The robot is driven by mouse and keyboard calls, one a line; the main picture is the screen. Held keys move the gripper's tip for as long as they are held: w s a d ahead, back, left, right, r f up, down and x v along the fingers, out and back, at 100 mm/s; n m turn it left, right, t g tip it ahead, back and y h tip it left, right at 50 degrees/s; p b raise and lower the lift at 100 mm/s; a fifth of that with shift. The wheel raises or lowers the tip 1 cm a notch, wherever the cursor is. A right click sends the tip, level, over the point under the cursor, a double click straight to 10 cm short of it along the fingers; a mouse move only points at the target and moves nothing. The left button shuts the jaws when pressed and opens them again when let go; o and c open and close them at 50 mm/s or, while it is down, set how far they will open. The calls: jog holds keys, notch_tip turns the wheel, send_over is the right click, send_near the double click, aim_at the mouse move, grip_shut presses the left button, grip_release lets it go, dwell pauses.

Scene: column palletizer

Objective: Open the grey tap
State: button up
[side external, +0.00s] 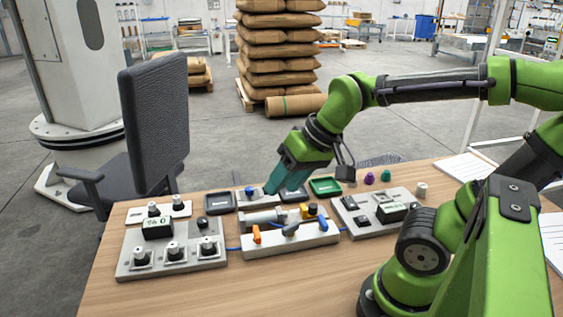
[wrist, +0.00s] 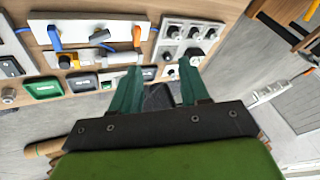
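The grey tap (side external: 291,229) is a dark grey handle in the middle of a long pale block (side external: 290,242) on the table. An orange lever (side external: 257,234) stands on the same block to its left. In the wrist view the grey tap (wrist: 99,36) lies slanted on the block, between a blue lever (wrist: 54,38) and the orange lever (wrist: 137,36). My gripper (side external: 279,188) has teal fingers and is above the far side of the table, behind the block and clear of the tap. In the wrist view my gripper (wrist: 160,66) is open, with nothing between its fingers.
A panel with knobs (side external: 172,250) stands left of the tap block, and a switch panel (side external: 375,212) stands right. A grey cylinder (side external: 262,217) and a yellow-black knob (side external: 311,209) are just behind the block. A green tray (side external: 325,186) and a chair (side external: 157,125) are farther back.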

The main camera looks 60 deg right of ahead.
aim_at(291, 228)
jog(key=o, duration=0.6)
jog(key=w+d+g, duration=0.1)
jog(key=d, duration=0.1)
jog(key=w+d+f+g, duration=0.1)
jog(key=d, duration=0.1)
jog(key=w+d+f+g+h, duration=0.1)
jog(key=w+g, duration=0.1)
jog(key=shift+d+f, duration=0.1)
jog(key=shift+d, duration=0.3)
jog(key=shift+c, duration=0.2)
jog(key=shift+g+h, duration=0.4)
jog(key=shift+g, duration=0.5)
jog(key=d+f, duration=0.1)
jog(key=f, duration=0.4)
jog(key=d+f, duration=0.1)
jog(key=f, duration=0.4)
jog(key=d+f, duration=0.1)
jog(key=f, duration=0.5)
